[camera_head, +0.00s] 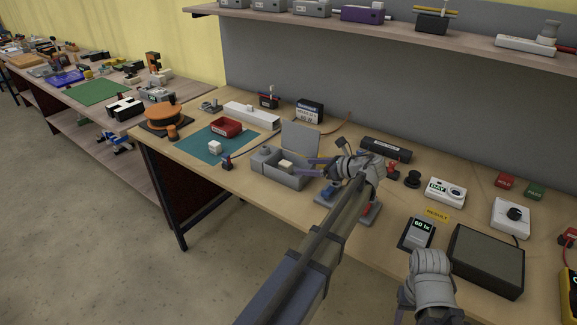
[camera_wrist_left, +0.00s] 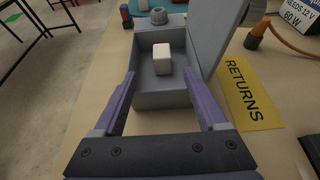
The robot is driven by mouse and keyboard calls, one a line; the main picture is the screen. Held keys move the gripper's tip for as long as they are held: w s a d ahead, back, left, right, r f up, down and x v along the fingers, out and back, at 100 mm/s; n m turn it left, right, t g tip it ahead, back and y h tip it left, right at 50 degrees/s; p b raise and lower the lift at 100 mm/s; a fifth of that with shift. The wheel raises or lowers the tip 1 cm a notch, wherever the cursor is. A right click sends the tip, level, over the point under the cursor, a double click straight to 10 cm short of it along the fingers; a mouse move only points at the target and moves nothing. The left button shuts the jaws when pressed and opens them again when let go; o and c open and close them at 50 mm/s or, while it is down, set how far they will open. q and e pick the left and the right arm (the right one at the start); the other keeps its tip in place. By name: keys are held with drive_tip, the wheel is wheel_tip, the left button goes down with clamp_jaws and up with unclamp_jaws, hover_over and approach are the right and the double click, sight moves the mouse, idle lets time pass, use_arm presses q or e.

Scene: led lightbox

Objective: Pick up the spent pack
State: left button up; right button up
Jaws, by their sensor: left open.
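A cream-white block (camera_wrist_left: 163,58), which may be the spent pack, sits inside an open grey box (camera_wrist_left: 160,99) with its lid raised. In the head view the block (camera_head: 286,164) shows in the same grey box (camera_head: 291,182). My left gripper (camera_head: 313,166) reaches over the box's right side, open and empty. In the left wrist view the purple fingers (camera_wrist_left: 159,80) are spread wide, with the block ahead between them and not touched. My right gripper (camera_head: 430,280) is at the lower right of the head view; its fingertips are not clear.
A yellow RETURNS label (camera_wrist_left: 251,92) lies beside the box. A second whitish block (camera_head: 215,147) and a red tray (camera_head: 226,127) are on the green mat (camera_head: 203,152). A black meter (camera_head: 417,234) and a dark flat box (camera_head: 486,261) stand at the right.

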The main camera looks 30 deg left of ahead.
sight(291, 165)
use_arm(q)
drive_tip(key=shift+w, duration=0.1)
drive_tip(key=shift+a, duration=0.1)
drive_tip(key=shift+b+x, duration=1.6)
drive_tip(key=shift+x, duration=2.25)
drive_tip(key=shift+w, duration=0.1)
clamp_jaws()
